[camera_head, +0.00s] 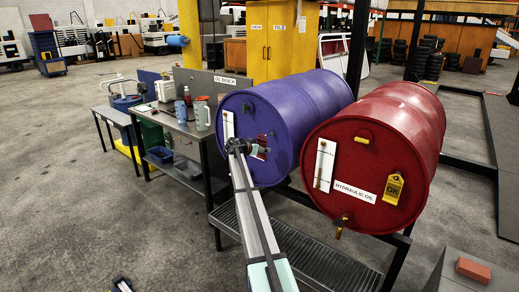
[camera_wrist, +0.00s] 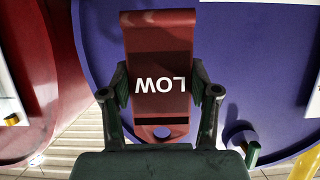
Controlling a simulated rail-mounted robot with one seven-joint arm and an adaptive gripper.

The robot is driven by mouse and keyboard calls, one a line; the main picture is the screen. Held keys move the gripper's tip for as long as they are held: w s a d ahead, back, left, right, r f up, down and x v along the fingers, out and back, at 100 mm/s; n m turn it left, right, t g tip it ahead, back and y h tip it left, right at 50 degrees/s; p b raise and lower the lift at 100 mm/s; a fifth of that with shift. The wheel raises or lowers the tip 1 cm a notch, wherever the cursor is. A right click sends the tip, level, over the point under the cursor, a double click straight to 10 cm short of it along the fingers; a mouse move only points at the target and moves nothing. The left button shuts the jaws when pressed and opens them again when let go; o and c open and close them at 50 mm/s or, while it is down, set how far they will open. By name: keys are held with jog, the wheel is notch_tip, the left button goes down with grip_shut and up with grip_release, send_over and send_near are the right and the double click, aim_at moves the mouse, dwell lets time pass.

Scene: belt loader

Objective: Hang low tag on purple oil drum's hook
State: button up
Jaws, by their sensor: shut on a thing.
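The purple oil drum (camera_head: 305,110) lies on its side on a rack, its round end towards me. My gripper (camera_head: 246,148) is in front of that end, shut on the red low tag (camera_head: 262,141). In the wrist view, the low tag (camera_wrist: 160,50) shows between my two fingers (camera_wrist: 160,88), with its word LOW upside down. Its holed end points to the bottom of that picture, which is upwards in the room. The purple drum (camera_wrist: 240,60) fills the background behind the tag. I cannot make out the drum's hook, and cannot tell whether the tag touches it.
A red drum (camera_head: 395,125) stands close on the right, with a yellow OK tag (camera_head: 394,189) on its end. A white gauge strip (camera_head: 228,124) is on the purple drum, left of the tag. A bench (camera_head: 180,128) with jugs is on the left. A slatted rack (camera_head: 310,262) lies below the drums.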

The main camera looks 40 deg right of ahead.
aim_at(272, 146)
jog(key=shift+w+d+f+p, duration=0.1)
jog(key=shift+w+d+p, duration=0.1)
jog(key=shift+d+p, duration=0.45)
jog(key=shift+w+d+r+p, duration=0.1)
jog(key=shift+w+d+p, duration=0.25)
jog(key=shift+d, duration=0.5)
jog(key=shift+w+d+f+p, duration=0.1)
jog(key=shift+d+p, duration=0.5)
jog(key=shift+d, duration=0.15)
jog(key=shift+d+f+b, duration=0.15)
jog(key=shift+f+b, duration=0.1)
jog(key=shift+b, duration=0.1)
jog(key=shift+w+d+f+b, duration=0.15)
jog(key=shift+d+f+b, duration=0.2)
jog(key=shift+b, duration=0.8)
jog(key=shift+d+r, duration=0.1)
jog(key=o, duration=1.2)
